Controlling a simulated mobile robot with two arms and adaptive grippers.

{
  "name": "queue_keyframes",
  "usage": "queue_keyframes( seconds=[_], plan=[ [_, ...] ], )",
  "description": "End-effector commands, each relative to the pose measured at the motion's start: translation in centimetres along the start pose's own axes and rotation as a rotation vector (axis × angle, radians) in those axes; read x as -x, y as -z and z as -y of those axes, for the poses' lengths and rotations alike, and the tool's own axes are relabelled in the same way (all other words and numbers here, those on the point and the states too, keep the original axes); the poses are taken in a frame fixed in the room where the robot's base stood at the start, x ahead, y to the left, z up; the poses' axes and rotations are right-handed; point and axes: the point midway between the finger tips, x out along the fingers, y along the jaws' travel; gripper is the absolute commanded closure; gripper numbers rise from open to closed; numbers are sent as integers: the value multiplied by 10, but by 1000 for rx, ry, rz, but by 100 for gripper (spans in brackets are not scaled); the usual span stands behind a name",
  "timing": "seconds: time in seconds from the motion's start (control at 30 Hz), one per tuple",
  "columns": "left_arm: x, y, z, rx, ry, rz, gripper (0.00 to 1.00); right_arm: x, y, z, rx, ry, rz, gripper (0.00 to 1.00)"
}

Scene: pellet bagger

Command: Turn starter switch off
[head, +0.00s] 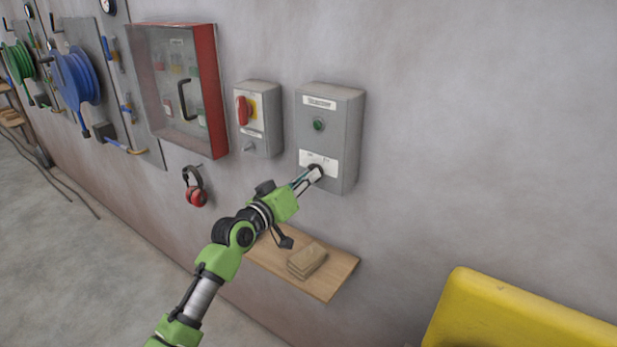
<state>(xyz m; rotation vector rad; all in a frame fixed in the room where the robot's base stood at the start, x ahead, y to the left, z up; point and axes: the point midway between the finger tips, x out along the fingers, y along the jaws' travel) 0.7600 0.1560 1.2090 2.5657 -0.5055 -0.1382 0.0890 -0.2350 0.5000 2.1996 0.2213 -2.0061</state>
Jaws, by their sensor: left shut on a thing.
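The starter box (344,130) is a grey wall box with a label at its top and a round green lamp or button (318,124) on its front. A white plate (312,158) sits low on the front, and the switch there is mostly hidden by my gripper. My left gripper (315,173) reaches up from the lower left, and its fingertips are at the box's lower front. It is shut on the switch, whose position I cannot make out. My right gripper is not in view.
A grey box with a red rotary handle (243,110) is just left. A red-framed cabinet (208,95) stands out from the wall further left. Red earmuffs (196,194) hang below it. A wooden shelf (335,279) juts out below. A yellow object (500,315) fills the lower right.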

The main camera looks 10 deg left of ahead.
Motion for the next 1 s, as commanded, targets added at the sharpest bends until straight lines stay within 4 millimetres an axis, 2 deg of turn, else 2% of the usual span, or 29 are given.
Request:
queue_keyframes(
  seconds=[0.37,0.4,0.47,0.83,1.0],
  plan=[
    [0,0,0,9,0,-1,100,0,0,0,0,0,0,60],
    [0,0,0,9,0,-1,86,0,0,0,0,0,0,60],
    [0,0,0,8,0,-1,74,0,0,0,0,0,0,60],
    [2,0,0,6,0,0,74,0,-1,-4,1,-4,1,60],
    [20,-1,1,4,1,0,74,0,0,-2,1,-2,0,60]
  ],
)
